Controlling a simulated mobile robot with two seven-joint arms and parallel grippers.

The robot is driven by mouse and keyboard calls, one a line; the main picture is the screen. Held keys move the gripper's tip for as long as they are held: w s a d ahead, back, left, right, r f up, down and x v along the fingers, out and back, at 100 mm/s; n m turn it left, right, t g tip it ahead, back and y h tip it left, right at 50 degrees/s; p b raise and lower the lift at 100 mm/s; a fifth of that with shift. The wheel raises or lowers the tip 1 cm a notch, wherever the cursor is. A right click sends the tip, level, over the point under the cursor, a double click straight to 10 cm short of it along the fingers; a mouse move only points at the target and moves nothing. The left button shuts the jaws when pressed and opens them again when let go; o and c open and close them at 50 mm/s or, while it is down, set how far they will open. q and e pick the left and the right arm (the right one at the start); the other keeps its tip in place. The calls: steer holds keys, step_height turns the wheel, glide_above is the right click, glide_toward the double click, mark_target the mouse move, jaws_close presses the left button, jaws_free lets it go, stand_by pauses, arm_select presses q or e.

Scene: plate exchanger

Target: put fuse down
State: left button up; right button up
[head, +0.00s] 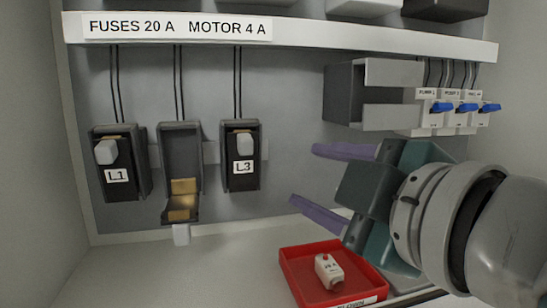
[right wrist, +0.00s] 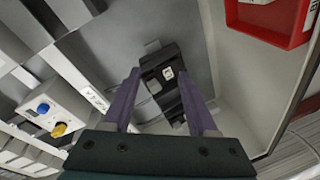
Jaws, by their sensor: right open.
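A white fuse with a red dot (head: 327,270) lies in a red tray (head: 288,272) on the cabinet floor. The tray also shows at the upper right of the right wrist view (right wrist: 285,40), where I cannot make out the fuse. My right gripper (head: 304,175) is open, its two purple fingers apart with nothing between them. It is above and behind the tray, pointing left toward the fuse holders. The middle fuse holder (head: 181,150) hangs open with brass contacts showing and no fuse visible in it. My left gripper is not in view.
Closed holders L1 (head: 118,185) and L3 (head: 241,178) flank the open one. A grey bracket (head: 343,95) and blue-levered switches (head: 440,107) are at the right, above my right gripper. The floor left of the tray is clear.

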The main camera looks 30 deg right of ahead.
steer(key=s+a+f+m+g+y, duration=0.1)
steer(key=s+f+m+g, duration=0.8)
steer(key=s+f, duration=0.9)
steer(key=f+g, duration=0.1)
steer(key=g, duration=0.2)
steer(key=shift+s+a+f+g+y, duration=0.3)
steer(key=shift+s+a+f+g, duration=0.05)
steer(key=shift+s+f+g, duration=0.05)
steer(key=shift+r, duration=0.1)
step_height(320, 180, up, 17)
steer(key=p, duration=1.6)
steer(key=shift+f+p, duration=0.2)
steer(key=shift+p, duration=0.15)
